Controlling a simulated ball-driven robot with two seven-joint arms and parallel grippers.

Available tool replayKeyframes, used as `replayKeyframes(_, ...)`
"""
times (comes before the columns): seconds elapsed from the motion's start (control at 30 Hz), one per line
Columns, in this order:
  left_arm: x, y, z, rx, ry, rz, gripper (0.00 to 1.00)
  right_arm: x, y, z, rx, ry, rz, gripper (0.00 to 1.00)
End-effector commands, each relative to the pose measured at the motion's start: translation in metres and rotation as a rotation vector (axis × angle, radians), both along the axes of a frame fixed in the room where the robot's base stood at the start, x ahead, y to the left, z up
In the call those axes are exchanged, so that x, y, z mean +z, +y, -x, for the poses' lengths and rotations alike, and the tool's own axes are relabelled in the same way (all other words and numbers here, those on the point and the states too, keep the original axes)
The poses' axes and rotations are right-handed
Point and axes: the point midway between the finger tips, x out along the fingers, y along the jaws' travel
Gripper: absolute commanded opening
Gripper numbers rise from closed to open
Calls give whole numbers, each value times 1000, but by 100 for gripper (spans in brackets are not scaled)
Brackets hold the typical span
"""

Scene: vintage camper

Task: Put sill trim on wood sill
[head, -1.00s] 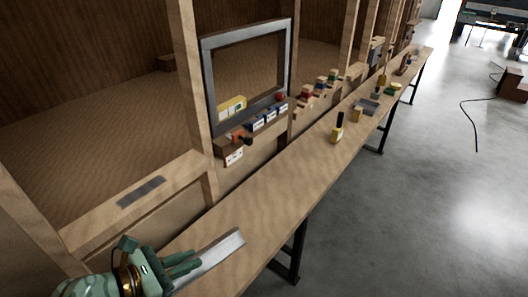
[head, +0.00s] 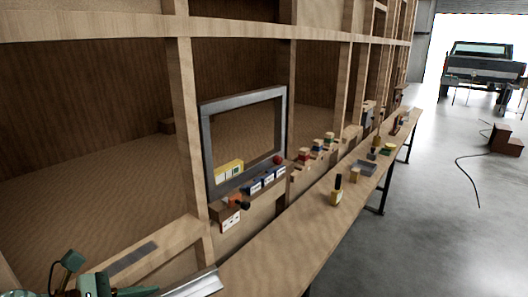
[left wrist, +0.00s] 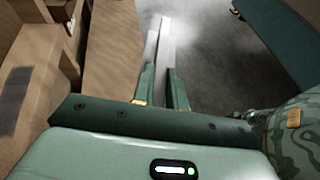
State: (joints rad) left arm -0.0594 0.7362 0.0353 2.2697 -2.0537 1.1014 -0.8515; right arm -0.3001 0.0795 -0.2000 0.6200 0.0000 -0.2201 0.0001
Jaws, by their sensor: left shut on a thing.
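The sill trim is a pale metal angled strip (head: 195,284) at the bottom of the head view. My left gripper (head: 140,291) is shut on its near end, and the rest sticks out past the fingers. In the left wrist view the trim (left wrist: 167,45) runs up and away between the fingertips (left wrist: 161,80). The wood sill (head: 185,235) is a plain wooden ledge with a dark grey strip (head: 133,257) on top. The trim is to the right of the sill, apart from it in the wrist view. My right gripper is not in view.
A long wooden bench (head: 275,250) runs along the wall, bare at its near end. A yellow bottle with a black top (head: 336,192) and a grey tray (head: 363,168) stand farther along. A grey window frame (head: 247,140) stands in the wall opening. Wooden studs (head: 186,125) flank the openings.

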Motion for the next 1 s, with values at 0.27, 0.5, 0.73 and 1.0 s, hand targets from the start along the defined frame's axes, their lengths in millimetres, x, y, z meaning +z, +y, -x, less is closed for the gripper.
replayKeyframes(0.27,-1,0,1,3,4,2,0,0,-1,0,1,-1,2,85)
replayKeyframes(0.5,-28,-17,11,13,13,10,0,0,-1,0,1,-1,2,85)
replayKeyframes(0.73,-131,-52,12,165,16,12,0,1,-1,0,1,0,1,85)
replayKeyframes(1.0,-205,-63,4,280,4,0,0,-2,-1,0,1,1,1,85)
